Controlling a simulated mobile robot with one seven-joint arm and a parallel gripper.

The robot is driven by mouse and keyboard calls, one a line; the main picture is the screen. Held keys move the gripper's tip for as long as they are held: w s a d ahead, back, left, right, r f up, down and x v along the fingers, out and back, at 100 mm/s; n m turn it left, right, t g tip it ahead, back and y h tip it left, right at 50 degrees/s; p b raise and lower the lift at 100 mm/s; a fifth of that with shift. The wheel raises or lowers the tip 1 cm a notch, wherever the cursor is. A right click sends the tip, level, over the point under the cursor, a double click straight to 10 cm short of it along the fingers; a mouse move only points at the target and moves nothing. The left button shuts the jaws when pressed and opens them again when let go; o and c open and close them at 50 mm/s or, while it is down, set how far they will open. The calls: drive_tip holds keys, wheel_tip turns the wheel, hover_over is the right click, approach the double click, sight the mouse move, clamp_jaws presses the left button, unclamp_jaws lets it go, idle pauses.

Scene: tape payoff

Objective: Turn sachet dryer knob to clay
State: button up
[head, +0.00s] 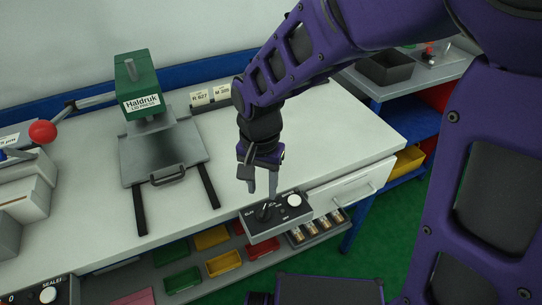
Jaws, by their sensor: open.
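A dark control box (272,228) sits at the front edge of the white bench. Its top carries a black knob (265,212) with small white markings around it and a round white button (294,200) to the right. The markings and the pointer direction are too small to read surely. My gripper (262,191) is open, pointing down with its two fingers just above and behind the knob. I see nothing between the fingers. I cannot tell whether a fingertip touches the knob.
A green Haldruk press (139,85) with a grey plate stands at the back left. A red ball handle (43,132) is farther left. Coloured bins (212,238) sit below the bench front. An open compartment (318,229) with several small items is right of the box.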

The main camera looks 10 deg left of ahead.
sight(263, 210)
wheel_tip(263, 210, down, 8)
drive_tip(key=b, duration=0.5)
drive_tip(key=shift+r, duration=0.1)
clamp_jaws()
